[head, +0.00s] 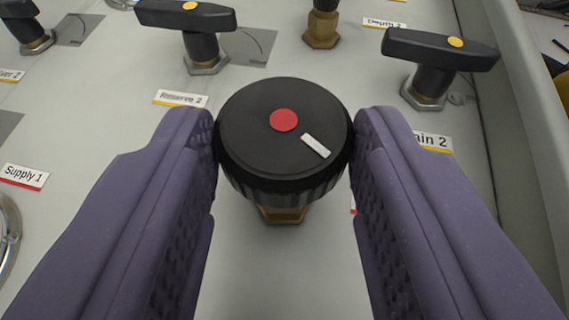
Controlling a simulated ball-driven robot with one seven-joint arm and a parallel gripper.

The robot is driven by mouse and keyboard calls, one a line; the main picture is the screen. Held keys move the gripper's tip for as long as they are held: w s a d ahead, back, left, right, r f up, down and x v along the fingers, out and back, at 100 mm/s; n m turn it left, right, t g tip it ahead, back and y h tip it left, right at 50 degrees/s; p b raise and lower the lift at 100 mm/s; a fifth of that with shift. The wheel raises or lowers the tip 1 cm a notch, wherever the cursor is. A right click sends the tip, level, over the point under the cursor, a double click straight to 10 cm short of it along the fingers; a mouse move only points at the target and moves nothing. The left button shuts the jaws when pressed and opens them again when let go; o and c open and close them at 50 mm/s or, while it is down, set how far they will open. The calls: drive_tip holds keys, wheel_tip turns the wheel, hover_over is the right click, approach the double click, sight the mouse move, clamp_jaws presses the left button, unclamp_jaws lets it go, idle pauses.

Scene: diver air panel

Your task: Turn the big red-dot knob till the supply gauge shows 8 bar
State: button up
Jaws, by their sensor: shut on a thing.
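The big black knob (262,152) with a red dot (284,120) stands in the middle of the head view on a brass base. A white mark (316,146) on its top lies at the lower right of the dot. My gripper (284,150) has its two purple ridged fingers shut on the knob, one at each side of its rim. The supply gauge's face is not visible. A round metal rim (8,240) at the left edge, below the label "Supply 1" (24,177), is cut off, so I cannot tell what it is.
Black T-handles with yellow dots stand at the back left (36,30), back centre (192,35) and right (440,65). A brass fitting (321,25) stands behind the knob. The panel's raised wall (500,150) runs along the right.

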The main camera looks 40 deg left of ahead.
drive_tip(key=shift+s+a+f+h, duration=0.2)
drive_tip(key=shift+s+a+h, duration=0.05)
drive_tip(key=shift+s+h, duration=0.05)
drive_tip(key=shift+s+a+r+m+t+h+p, duration=0.1)
drive_tip(key=shift+r+m+t+h+p, duration=0.05)
drive_tip(key=shift+m+t+h+p, duration=0.3)
drive_tip(key=shift+a+r+m+t+h+p, duration=0.15)
drive_tip(key=shift+m+t+h+p, duration=0.15)
drive_tip(key=shift+m+h, duration=0.25)
drive_tip(key=shift+m+h+p, duration=0.5)
drive_tip(key=shift+m+p, duration=0.2)
drive_tip(key=shift+m, duration=0.1)
drive_tip(key=shift+d+f+m+t+h, duration=0.1)
drive_tip(key=shift+f+m+t+h, duration=0.05)
drive_tip(key=shift+m+t+h, duration=0.2)
drive_tip(key=o, duration=1.1)
drive_tip(key=shift+c, duration=0.2)
drive_tip(key=shift+w, duration=0.2)
